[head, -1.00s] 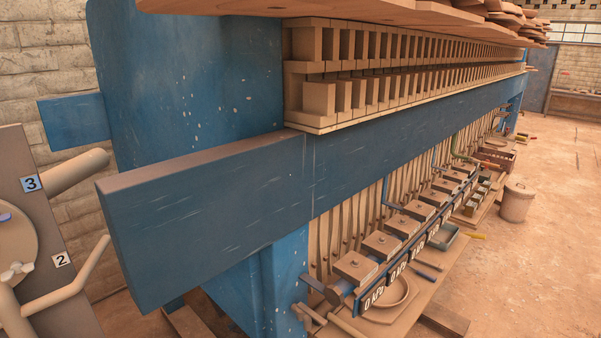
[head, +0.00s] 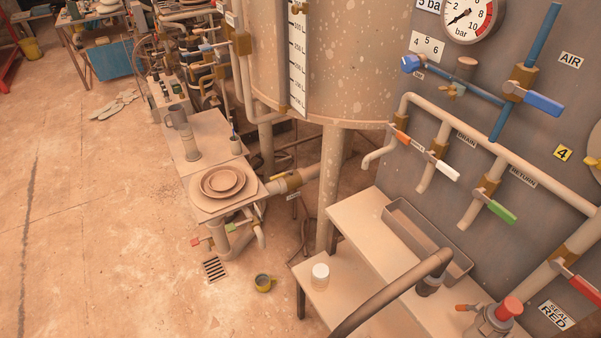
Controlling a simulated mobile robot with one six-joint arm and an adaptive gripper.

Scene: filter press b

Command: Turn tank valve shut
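A large beige tank (head: 335,70) with a level scale stands at the upper middle of the head view. A pipe with a brass valve body (head: 288,182) runs beside the tank's leg. A small tag below that body is too small to read, and I cannot make out its handle position. Lower down, small valves with a red handle (head: 201,242) and a green handle (head: 230,228) sit on pipes under a low table. I cannot tell which of these is the tank valve. My gripper is not in view.
A grey panel (head: 395,185) at right carries a gauge (head: 466,20) and coloured lever valves. A bench (head: 375,225) with a trough and a dark hose (head: 390,292) stands in front.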

